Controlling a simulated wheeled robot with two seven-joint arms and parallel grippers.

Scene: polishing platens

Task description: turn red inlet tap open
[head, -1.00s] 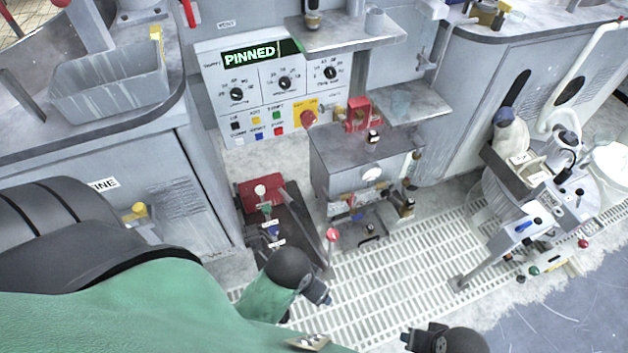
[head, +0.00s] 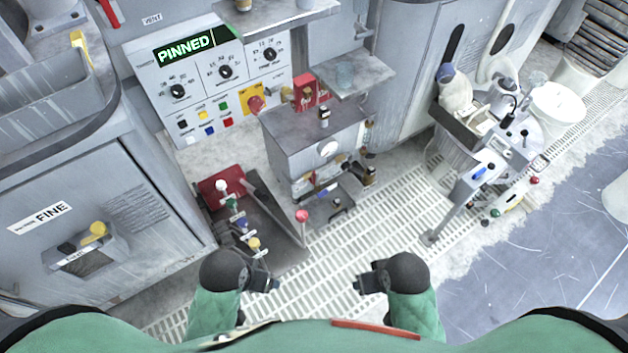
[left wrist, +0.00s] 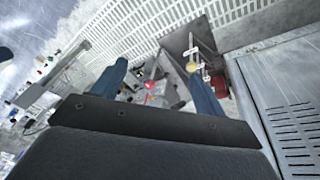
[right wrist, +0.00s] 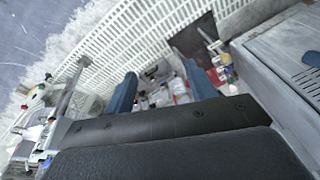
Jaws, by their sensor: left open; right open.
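A red ball-topped lever (head: 302,215) stands at the front of a grey metal box (head: 300,150). It also shows in the left wrist view (left wrist: 149,85). A red block (head: 310,92) sits on the back of that box. No label naming an inlet tap is readable, so I cannot tell which red part it is. My left gripper (head: 268,283) is open and empty, below and left of the red-ball lever. My right gripper (head: 362,284) is open and empty, below and right of it. The open blue fingers show in the left wrist view (left wrist: 157,72) and right wrist view (right wrist: 160,70).
A dark tray with a red end (head: 208,186) and several coloured knobs lies left of the box. A control panel (head: 205,80) reading PINNED stands behind. A grey cabinet marked FINE (head: 100,190) is at left. A cluttered stand (head: 490,160) is at right. White grating (head: 330,262) covers the floor.

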